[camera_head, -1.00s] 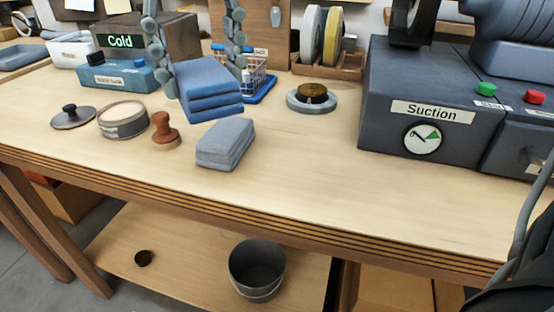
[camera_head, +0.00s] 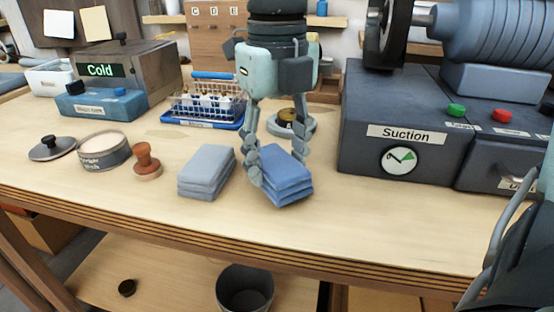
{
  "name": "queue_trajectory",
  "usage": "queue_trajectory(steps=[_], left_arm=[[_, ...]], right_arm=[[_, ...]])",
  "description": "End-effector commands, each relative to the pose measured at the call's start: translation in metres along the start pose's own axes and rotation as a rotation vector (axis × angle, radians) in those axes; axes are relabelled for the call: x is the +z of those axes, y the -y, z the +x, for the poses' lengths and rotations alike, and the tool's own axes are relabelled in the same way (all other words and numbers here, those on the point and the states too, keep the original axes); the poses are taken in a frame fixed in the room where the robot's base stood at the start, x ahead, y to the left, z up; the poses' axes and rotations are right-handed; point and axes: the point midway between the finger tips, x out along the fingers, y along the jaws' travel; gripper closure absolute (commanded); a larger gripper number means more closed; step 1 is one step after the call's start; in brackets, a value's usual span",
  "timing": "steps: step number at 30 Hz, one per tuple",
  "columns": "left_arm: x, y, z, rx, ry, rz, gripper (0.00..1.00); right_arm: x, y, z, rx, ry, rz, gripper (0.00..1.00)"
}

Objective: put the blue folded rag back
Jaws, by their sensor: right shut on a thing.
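The blue folded rag (camera_head: 284,178) is a stack of folded blue cloth in the middle of the head view. My right gripper (camera_head: 278,172) comes down from above and is shut on it, one finger on its left side and one at its right. The rag is at the bench top, just right of a grey-blue folded rag (camera_head: 206,171) with a small gap. I cannot tell whether it touches the wood. My left gripper does not show.
A round dish with a brass piece (camera_head: 305,124) stands behind the gripper. The Suction box (camera_head: 395,140) is to the right. A wooden stamp (camera_head: 146,160), tin (camera_head: 104,152) and lid (camera_head: 52,149) stand left. A wire basket (camera_head: 205,98) is behind. The bench front (camera_head: 360,225) is clear.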

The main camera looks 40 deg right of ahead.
Motion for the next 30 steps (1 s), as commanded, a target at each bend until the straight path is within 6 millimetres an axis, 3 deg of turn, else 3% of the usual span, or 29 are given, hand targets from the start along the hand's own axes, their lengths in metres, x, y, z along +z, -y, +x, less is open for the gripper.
queue_trajectory(steps=[7,20,21,26,30], left_arm=[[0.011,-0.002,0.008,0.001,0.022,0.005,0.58],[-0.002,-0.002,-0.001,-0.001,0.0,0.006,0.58],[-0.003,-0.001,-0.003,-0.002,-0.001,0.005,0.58],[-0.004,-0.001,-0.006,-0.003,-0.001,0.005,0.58],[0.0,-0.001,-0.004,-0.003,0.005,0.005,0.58]], right_arm=[[0.0,0.0,0.011,0.001,0.001,0.001,0.76],[0.0,0.0,0.015,0.001,0.001,0.001,0.76],[0.0,0.0,0.015,0.001,0.001,0.001,0.48],[0.0,0.0,0.014,0.001,0.001,0.001,0.29],[0.0,-0.001,0.014,0.001,0.001,0.001,0.29]])
